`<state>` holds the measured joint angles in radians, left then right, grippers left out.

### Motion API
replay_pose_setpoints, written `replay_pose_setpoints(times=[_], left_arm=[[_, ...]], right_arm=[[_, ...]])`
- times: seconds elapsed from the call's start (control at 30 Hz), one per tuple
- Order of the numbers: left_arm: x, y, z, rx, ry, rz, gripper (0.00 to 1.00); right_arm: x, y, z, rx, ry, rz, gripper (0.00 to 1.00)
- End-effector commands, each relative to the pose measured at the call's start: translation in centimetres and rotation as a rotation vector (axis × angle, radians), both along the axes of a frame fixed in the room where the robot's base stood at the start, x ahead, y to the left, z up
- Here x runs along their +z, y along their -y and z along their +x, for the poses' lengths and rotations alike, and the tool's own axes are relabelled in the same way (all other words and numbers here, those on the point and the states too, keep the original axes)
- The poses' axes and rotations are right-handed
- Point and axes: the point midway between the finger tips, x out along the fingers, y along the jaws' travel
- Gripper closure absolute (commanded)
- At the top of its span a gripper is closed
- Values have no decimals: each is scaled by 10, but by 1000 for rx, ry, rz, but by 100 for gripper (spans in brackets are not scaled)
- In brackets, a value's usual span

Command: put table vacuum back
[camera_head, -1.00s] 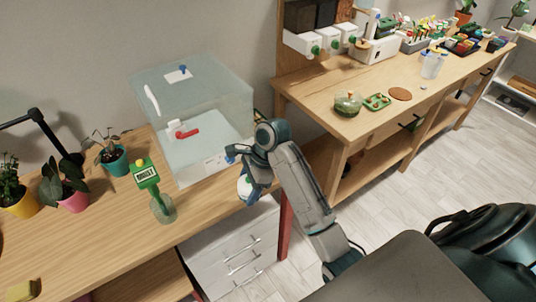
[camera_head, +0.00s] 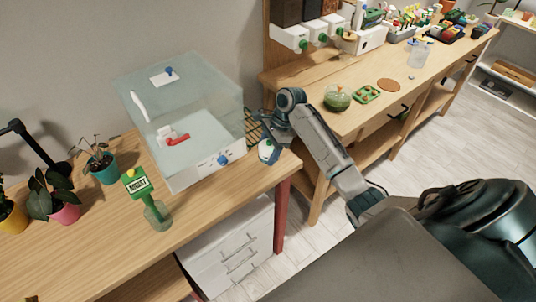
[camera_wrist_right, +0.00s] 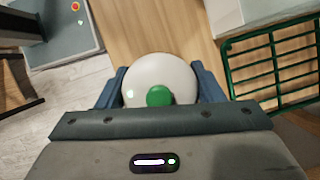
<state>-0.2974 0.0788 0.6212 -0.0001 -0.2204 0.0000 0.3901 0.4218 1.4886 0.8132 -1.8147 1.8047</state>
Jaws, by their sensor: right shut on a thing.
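The table vacuum (camera_head: 267,151) is a small white dome with a green button. It also shows from above in the right wrist view (camera_wrist_right: 148,74). My right gripper (camera_head: 271,143) is shut on it; one blue finger shows on each side of the dome in the right wrist view (camera_wrist_right: 160,80). It is at the right end of the near wooden table (camera_head: 215,213), to the right of the clear tank. I cannot tell whether its underside touches the tabletop. My left gripper is not in view.
The clear tank (camera_head: 205,108) stands close to the left. A dark green wire rack (camera_wrist_right: 282,62) lies beside the vacuum. A green moisture meter in a glass (camera_head: 157,214) and potted plants (camera_head: 103,168) stand further left. A second table (camera_head: 345,125) stands behind right.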

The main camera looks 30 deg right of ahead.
Motion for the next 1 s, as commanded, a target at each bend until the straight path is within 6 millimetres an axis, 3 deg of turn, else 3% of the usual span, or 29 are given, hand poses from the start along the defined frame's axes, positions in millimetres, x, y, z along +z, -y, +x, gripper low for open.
replay_pose_setpoints(times=[0.13,0.37,0.67,0.7,0.8,1.0], left_arm=[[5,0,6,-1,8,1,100],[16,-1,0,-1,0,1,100],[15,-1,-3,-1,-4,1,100],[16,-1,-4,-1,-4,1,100],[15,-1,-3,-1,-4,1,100],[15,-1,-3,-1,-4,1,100]], right_arm=[[-6,2,1,0,-2,1,57],[-34,1,0,0,-2,1,57],[-37,2,0,0,-1,0,57],[-38,2,0,0,-1,0,37],[-38,2,0,1,-1,0,17],[-38,2,0,0,-1,0,17]])
